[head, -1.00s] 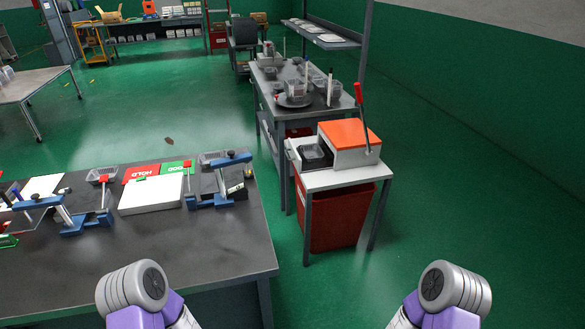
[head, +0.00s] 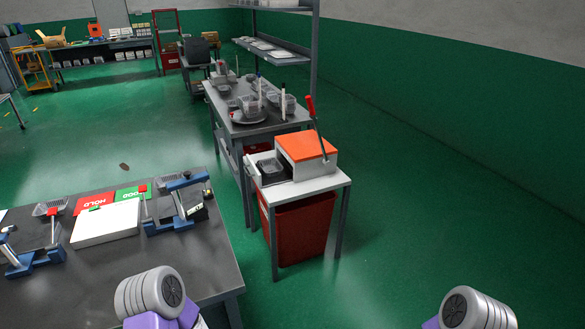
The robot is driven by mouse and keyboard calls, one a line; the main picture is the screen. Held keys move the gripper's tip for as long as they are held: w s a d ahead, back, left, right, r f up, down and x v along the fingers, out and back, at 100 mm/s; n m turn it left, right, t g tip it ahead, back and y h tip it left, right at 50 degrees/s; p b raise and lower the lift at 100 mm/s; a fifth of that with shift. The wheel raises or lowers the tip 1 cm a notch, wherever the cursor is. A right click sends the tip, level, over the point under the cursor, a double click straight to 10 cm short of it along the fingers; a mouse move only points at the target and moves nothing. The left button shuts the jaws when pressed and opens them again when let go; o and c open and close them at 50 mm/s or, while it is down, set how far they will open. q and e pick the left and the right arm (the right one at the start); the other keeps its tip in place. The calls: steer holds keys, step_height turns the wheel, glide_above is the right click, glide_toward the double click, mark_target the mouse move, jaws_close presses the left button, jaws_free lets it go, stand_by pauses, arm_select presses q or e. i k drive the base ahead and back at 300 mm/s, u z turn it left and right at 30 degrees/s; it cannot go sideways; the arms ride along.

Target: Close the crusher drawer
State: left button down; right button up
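The crusher (head: 307,147) has an orange top, a white body and a red-tipped lever standing up at its right. It sits on a small white-topped stand (head: 318,182) ahead of me. Its drawer (head: 251,170) sticks out at the left side, with a dark foil tray (head: 270,168) in it. Both my arms show only as grey and purple links at the bottom edge, well short of the stand. Neither gripper is in view.
A red bin (head: 303,228) stands under the stand. A dark workbench (head: 190,262) with blue clamps (head: 176,218) and HOLD and GOOD mats is at the lower left. Another table (head: 232,125) with trays stands behind the crusher. Green floor (head: 430,230) is clear on the right.

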mark_target(260, 177)
steer(key=z, duration=0.35)
steer(key=i, duration=2.15)
steer(key=u, duration=0.45)
